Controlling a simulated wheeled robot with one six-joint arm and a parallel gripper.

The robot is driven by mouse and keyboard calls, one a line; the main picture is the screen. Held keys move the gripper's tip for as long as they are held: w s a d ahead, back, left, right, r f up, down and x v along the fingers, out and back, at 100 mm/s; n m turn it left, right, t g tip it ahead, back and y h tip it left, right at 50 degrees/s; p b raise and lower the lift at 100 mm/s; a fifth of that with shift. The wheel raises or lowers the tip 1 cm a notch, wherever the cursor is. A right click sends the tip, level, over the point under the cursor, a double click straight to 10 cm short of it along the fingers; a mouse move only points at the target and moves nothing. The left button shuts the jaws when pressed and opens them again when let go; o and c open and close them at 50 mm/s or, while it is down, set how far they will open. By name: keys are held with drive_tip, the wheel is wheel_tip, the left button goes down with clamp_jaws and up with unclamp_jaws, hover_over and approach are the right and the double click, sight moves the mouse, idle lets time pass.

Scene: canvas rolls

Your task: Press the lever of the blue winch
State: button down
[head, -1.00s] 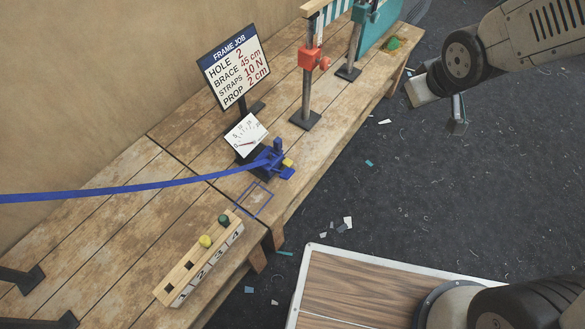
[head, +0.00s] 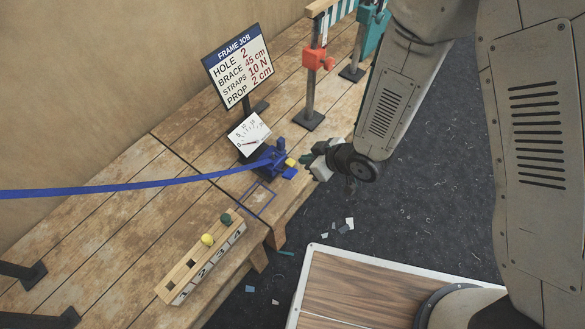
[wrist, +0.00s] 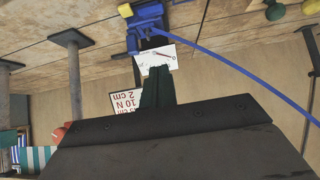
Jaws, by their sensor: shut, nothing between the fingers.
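The blue winch (head: 272,163) sits on the workbench with a blue strap (head: 130,187) running left from it. A small yellow piece (head: 290,162) and a flat blue tab (head: 289,173) stick out on its right side; I cannot tell for sure which is the lever. A white dial gauge (head: 248,133) stands behind it, its red needle low. My gripper (head: 308,159) is just right of the winch at the bench edge, apart from it as far as I see. In the wrist view its dark fingers (wrist: 157,86) are together and empty, with the winch (wrist: 147,27) beyond.
A job sign (head: 237,67) stands behind the gauge. A red clamp post (head: 317,75) and a teal one (head: 360,45) stand farther along the bench. A numbered peg block (head: 203,257) with yellow and green pegs is in front. A blue outlined square (head: 257,199) is bare.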

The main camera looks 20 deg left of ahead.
hover_over(292, 174)
drive_tip(key=a, duration=0.2)
drive_tip(key=f, duration=0.6)
drive_tip(key=shift+w+d+f, duration=0.25)
drive_tip(key=shift+w+f, duration=0.1)
drive_tip(key=shift+w, duration=0.05)
drive_tip(key=f, duration=0.1)
drive_tip(key=d+f, duration=0.1)
drive_tip(key=f, duration=0.1)
drive_tip(key=shift+s+d, duration=0.1)
drive_tip(key=shift+s, duration=0.05)
drive_tip(key=shift+s+d+f, duration=0.1)
drive_tip(key=shift+d+f, duration=0.05)
drive_tip(key=shift+f, duration=0.2)
drive_tip(key=shift+s, duration=0.1)
